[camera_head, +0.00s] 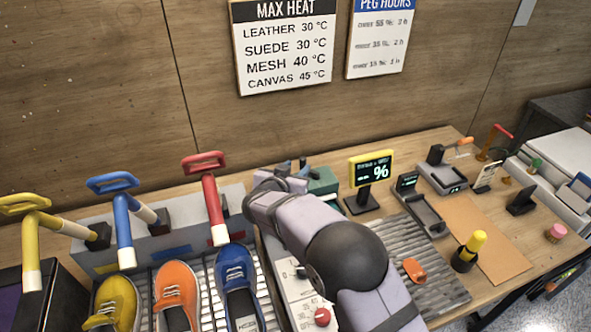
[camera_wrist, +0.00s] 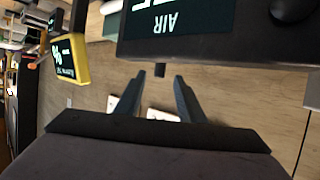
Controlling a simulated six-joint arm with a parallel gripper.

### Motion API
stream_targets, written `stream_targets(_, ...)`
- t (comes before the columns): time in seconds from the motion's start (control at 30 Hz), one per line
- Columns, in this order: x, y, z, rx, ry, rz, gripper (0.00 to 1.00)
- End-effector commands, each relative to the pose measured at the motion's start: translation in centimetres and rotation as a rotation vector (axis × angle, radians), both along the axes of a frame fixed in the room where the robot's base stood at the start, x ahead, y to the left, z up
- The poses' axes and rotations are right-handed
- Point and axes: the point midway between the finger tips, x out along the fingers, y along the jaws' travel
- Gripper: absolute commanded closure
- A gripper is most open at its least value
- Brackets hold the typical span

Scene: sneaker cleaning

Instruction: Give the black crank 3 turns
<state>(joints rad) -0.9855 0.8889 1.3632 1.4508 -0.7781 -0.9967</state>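My gripper (camera_head: 293,167) is at the back of the bench, left of the dark green box (camera_head: 323,182). In the wrist view its two fingers (camera_wrist: 158,84) are apart with nothing held between them. Beyond the fingertips is a dark box with a lit AIR display (camera_wrist: 168,22). A round black part (camera_wrist: 292,8), possibly the black crank, shows at that view's top right, cut by the edge and away from the fingers. I cannot make out a black crank in the head view; my arm hides part of the bench there.
A yellow-framed % display (camera_head: 371,171) stands right of my gripper. Red (camera_head: 211,200), blue (camera_head: 122,225) and yellow (camera_head: 31,248) handles rise at left above several sneakers (camera_head: 177,297). A ribbed grey mat (camera_head: 440,285) lies right of my arm.

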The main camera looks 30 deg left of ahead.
Motion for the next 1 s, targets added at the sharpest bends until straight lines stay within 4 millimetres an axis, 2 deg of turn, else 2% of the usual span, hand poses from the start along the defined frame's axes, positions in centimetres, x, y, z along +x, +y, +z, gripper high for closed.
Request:
stream_targets(0.27, 0.6, -0.2, 0.5, 0.006, -0.020, 0.013, 0.65)
stream_targets(0.47, 2.5, -0.4, 2.7, 0.032, -0.096, 0.088, 0.65)
stream_targets(0.7, 4.3, -0.6, 4.7, 0.064, -0.162, 0.270, 0.65)
stream_targets(0.87, 4.2, -1.1, 4.5, 0.063, -0.145, 0.403, 0.65)
stream_targets(1.0, 3.5, -1.9, 3.4, 0.048, -0.098, 0.500, 0.65)
